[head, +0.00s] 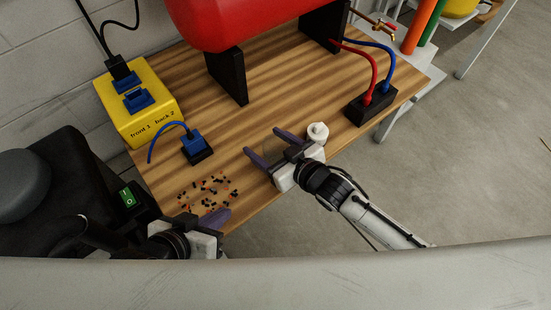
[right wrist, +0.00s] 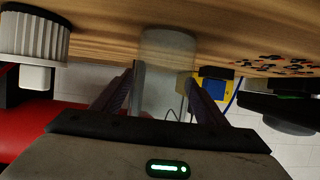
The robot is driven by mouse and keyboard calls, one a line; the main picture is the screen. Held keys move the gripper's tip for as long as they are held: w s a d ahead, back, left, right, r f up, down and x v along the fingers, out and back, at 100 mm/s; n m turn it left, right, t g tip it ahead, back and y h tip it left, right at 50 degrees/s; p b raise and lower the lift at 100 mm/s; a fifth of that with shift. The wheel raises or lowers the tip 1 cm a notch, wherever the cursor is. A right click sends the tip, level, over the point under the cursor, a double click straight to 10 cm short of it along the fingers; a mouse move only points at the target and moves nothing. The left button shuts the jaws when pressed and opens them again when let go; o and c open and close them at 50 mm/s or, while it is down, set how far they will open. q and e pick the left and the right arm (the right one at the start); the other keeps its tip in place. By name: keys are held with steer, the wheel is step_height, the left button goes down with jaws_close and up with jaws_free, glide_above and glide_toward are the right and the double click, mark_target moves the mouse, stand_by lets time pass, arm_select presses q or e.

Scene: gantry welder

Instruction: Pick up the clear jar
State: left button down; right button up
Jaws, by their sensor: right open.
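The clear jar (right wrist: 166,70) is a see-through, greyish cylinder in the right wrist view, standing on the wooden table (head: 280,90). In the head view the jar (head: 273,147) is faint, between the purple fingers of my right gripper. My right gripper (head: 268,147) is open, with a finger on either side of the jar; I cannot tell whether they touch it. It also shows in the right wrist view (right wrist: 162,80). My left gripper (head: 215,218) is low at the table's front left edge, away from the jar; its finger opening is not clear.
A small white object (head: 317,132) stands close beside my right gripper. Scattered small dark and orange pieces (head: 208,190) lie front left. A blue plug block (head: 197,147), a yellow box (head: 140,103), a red tank (head: 240,20) and a black cable block (head: 371,103) surround the open middle.

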steer(key=shift+w+a+f, duration=0.1)
steer(key=shift+w+a, duration=0.1)
steer(key=c, duration=1.2)
